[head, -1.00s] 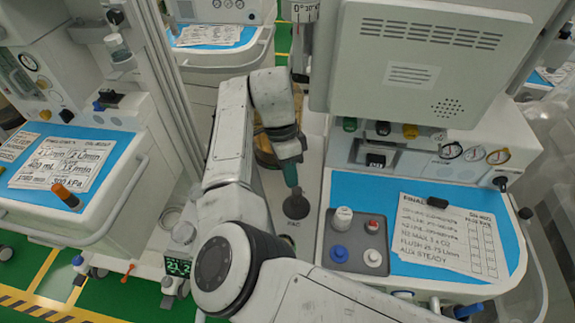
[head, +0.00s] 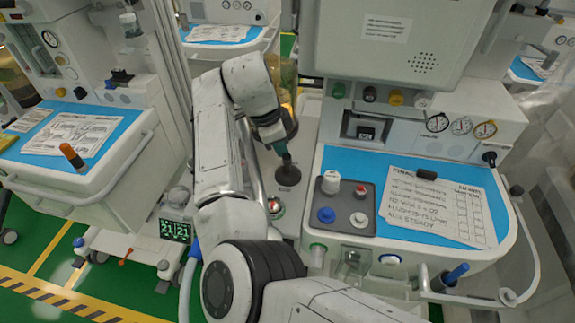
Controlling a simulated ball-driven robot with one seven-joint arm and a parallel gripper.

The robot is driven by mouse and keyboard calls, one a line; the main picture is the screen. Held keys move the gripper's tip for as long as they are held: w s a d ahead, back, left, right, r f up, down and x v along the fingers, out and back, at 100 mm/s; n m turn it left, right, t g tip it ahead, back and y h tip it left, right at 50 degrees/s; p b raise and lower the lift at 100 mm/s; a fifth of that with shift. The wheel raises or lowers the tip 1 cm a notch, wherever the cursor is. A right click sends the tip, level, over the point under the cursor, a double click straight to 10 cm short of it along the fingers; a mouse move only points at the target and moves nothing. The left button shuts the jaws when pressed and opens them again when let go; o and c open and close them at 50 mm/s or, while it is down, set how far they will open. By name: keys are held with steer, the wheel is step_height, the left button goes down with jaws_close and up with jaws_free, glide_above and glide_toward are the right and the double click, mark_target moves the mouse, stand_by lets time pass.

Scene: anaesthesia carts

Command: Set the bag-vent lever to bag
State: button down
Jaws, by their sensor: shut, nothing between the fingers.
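My gripper (head: 284,155) is at the end of my white arm, left of the right-hand cart's blue top. It points down and is shut, with nothing seen in it. Just under its tips is a dark round base with a short stem (head: 288,176) on the white surface. This may be the bag-vent lever, but the gripper partly covers it. I cannot tell which way it is set, or whether the tips touch it. No bag or vent marking is readable now.
A blue worktop (head: 400,170) holds a grey tray of knobs (head: 342,222) and a paper sheet (head: 440,200). A grey monitor (head: 390,45) hangs above. An amber canister (head: 284,85) stands behind my gripper. Another cart (head: 95,150) is at left, with green floor before it.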

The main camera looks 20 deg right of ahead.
steer(key=shift+s+a, duration=0.2)
steer(key=shift+s+a+f+p, duration=0.1)
steer(key=shift+s+a+p, duration=0.2)
steer(key=shift+s, duration=0.05)
steer(key=shift+w+d+f+b, duration=0.2)
steer(key=shift+w+d+b, duration=0.1)
steer(key=shift+w+d, duration=0.3)
steer(key=shift+w+a, duration=0.1)
steer(key=shift+r, duration=0.15)
